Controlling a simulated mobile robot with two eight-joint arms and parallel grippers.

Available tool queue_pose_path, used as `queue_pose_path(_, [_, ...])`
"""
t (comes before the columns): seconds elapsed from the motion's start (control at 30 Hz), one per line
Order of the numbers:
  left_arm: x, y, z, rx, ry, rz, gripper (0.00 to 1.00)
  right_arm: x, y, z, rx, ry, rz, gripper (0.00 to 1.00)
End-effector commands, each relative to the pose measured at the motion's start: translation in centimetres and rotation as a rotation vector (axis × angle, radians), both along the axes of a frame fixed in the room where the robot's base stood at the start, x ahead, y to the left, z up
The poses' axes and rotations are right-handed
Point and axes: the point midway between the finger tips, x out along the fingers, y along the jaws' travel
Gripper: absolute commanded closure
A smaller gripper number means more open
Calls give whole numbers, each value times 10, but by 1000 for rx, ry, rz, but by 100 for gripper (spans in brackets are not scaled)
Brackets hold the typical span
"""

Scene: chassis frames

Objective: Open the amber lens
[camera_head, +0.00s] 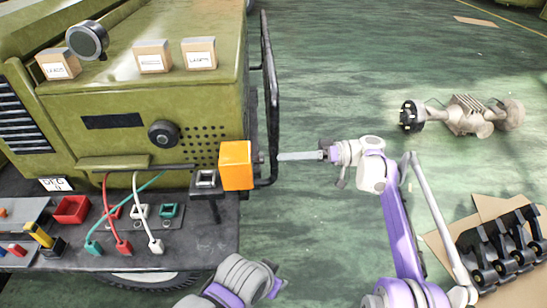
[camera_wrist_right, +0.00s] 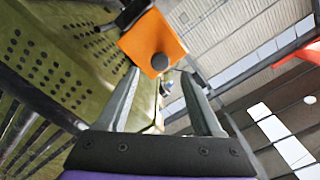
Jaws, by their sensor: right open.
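The amber lens (camera_head: 236,165) is an orange block at the right front corner of the green vehicle body, beside a black tube guard. In the right wrist view the amber lens (camera_wrist_right: 152,42) shows an orange face with a dark round knob. My right gripper (camera_head: 281,157) is to the right of the lens, its fingers pointing left at it with a small gap. In the wrist view my right gripper (camera_wrist_right: 160,75) is open and empty, the knob just beyond and between its fingertips. Only a purple-grey part of my left arm shows at the bottom of the head view; its gripper does not.
The black tube guard (camera_head: 270,100) runs close to the lens and my right fingertips. A small dark stand (camera_head: 206,182) is left of the lens. Red, white and teal cables (camera_head: 122,225) lie on the front ledge.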

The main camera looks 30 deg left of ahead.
Motion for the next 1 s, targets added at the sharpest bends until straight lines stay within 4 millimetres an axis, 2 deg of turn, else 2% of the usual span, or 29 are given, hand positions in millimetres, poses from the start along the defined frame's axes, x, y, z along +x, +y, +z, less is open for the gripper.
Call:
queue_pose_path(0.1, [0, 0, 1, 0, -1, 0, 50, 16, -20, 1, -1, 0, -4, 33])
queue_pose_path(0.3, [1, 0, 4, 0, -2, 0, 50, 31, -41, 2, 1, -1, -1, 33])
queue_pose_path(1.0, [1, 0, 5, 0, -2, 0, 50, 34, -51, 5, -40, 4, -22, 33])
